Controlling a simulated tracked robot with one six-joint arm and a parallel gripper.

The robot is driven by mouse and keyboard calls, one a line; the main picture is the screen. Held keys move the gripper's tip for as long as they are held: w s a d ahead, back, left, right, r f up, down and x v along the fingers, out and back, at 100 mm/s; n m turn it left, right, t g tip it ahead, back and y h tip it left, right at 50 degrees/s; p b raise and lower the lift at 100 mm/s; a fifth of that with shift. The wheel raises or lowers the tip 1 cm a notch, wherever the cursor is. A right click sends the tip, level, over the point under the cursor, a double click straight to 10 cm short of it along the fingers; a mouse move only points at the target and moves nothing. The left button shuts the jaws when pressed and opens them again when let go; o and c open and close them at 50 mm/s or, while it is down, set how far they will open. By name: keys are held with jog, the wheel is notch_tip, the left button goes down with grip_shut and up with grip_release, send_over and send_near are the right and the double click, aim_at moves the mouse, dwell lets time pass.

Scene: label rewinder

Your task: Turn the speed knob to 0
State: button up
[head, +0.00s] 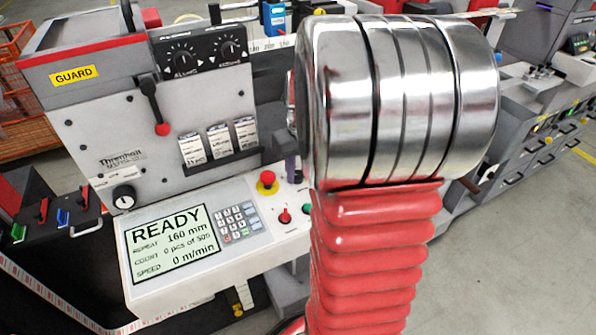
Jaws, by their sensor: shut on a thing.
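The light grey label rewinder stands at the left of the head view. A black knob with a white pointer mark (124,196) sits low on the left of its front panel. Two more black knobs, a left one (181,58) and a right one (228,48), sit on a dark plate at the top. Their lettering is too small to read, so I cannot tell which one is the speed knob. The display (172,243) reads READY, repeat 160 mm and speed 0 m/min. My gripper is not visible; my arm's red sleeve and metal joint fill the middle.
A keypad (237,222), a red emergency button (267,180) and a small red knob (284,216) are beside the display. A red-tipped lever (155,110) projects from the panel. Other machines stand at the right. Grey floor shows at the lower right.

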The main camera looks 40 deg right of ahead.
aim_at(300, 186)
jog(key=shift+w+a, duration=0.1)
jog(key=o, duration=1)
jog(key=shift+o, duration=0.2)
jog(key=shift+r, duration=0.15)
notch_tip(300, 186, up, 13)
jog(key=s, duration=0.1)
jog(key=shift+s+a+r, duration=0.2)
jog(key=shift+s, duration=0.15)
